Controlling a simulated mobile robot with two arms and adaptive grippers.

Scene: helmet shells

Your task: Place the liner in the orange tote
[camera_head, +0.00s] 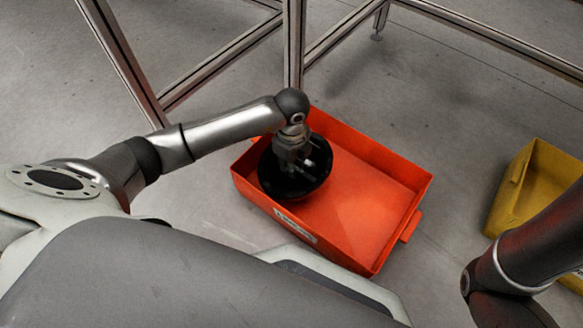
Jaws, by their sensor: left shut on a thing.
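The liner (281,188) is a black round shell, seen in the head view over the left part of the orange tote (372,258). My left gripper (297,166) reaches in from the left and is shut on the liner from above. The liner lies within the outline of the tote's left end. I cannot tell whether it touches the tote's floor or hangs above it. The rest of the tote's floor looks empty. My right arm shows at the lower right, but its gripper is out of the picture.
A yellow tote (531,190) stands on the grey floor at the right, partly behind my right arm. A metal frame (293,45) with posts and rails stands behind the orange tote. Bare floor lies between the two totes.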

